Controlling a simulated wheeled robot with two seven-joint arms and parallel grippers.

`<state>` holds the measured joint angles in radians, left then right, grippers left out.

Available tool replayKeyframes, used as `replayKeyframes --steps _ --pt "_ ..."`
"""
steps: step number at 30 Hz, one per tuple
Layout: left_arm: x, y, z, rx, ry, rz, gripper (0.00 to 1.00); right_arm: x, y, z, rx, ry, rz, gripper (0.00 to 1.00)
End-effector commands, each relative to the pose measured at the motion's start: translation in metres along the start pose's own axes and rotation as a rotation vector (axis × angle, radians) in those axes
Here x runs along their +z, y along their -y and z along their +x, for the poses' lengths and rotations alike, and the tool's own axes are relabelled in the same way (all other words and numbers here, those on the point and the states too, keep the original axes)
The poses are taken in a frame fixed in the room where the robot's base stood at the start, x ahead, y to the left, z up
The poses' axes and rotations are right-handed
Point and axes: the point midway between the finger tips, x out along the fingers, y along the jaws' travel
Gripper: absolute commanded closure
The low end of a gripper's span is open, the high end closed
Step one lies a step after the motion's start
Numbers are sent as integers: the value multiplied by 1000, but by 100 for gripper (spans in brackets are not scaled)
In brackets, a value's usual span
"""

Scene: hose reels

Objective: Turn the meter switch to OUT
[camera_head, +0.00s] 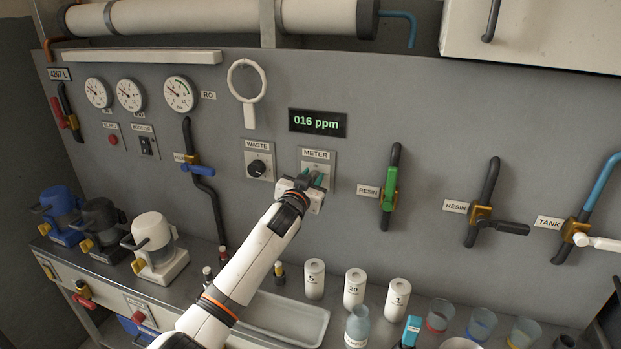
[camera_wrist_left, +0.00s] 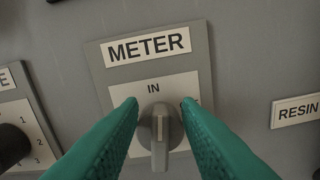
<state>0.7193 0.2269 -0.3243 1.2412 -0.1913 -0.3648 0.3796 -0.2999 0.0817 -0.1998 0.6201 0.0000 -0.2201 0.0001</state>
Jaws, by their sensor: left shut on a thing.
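The meter switch is a grey knob (camera_wrist_left: 159,130) on a plate labelled METER (camera_wrist_left: 147,47), with IN printed above the knob. A second marking at the right is mostly hidden behind a finger. The knob's grip bar stands nearly upright in the wrist view. My left gripper (camera_wrist_left: 161,106) has its green fingers on either side of the knob, shut on it. In the head view the left gripper (camera_head: 314,181) covers most of the knob below the METER label (camera_head: 316,155). My right gripper is not in view.
The WASTE knob (camera_head: 258,168) is close at the left, and a display (camera_head: 317,122) reading 016 ppm is above. A green-handled RESIN valve (camera_head: 390,188) is at the right. White canisters (camera_head: 354,288) and a tray (camera_head: 290,318) stand on the counter below.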

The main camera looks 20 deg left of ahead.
Motion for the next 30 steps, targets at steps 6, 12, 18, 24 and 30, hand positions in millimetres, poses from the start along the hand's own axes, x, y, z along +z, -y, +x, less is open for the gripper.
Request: replayKeyframes --steps 6,12,18,24,30 --pt "0 4 0 -1 -1 195 92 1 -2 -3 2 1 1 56" --pt "-1 7 0 0 -1 388 92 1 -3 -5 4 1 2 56" --pt "-3 10 0 0 -1 578 92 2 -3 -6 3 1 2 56" --pt "-5 12 0 0 -1 755 92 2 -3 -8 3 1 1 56" --pt "-7 14 0 0 -1 899 92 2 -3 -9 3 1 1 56"
